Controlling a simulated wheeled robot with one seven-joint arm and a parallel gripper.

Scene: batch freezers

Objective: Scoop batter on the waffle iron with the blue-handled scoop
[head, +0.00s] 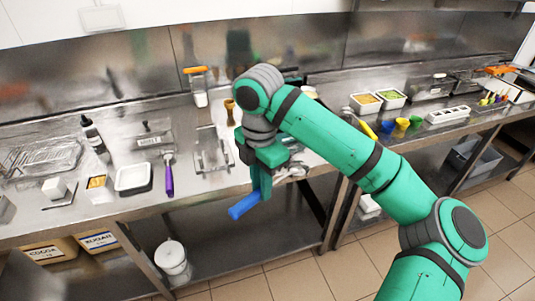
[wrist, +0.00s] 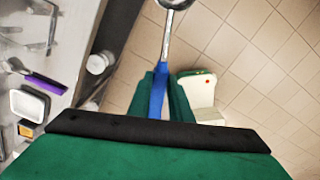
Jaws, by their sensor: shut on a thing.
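My gripper (head: 262,188) is shut on the blue handle of the scoop (head: 243,206), out past the counter's front edge and above the floor. In the wrist view, the blue handle (wrist: 158,95) sits between my gripper's fingers (wrist: 161,76). The scoop's metal shaft and round bowl point away toward the top edge, where the bowl is cut off. A flat metal appliance (head: 212,152) sits on the counter left of my gripper; I cannot tell whether it is the waffle iron. I cannot make out the batter for certain.
Small coloured cups (head: 402,124) and two food trays (head: 378,100) are at right. A white bucket (head: 171,257) is below the counter.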

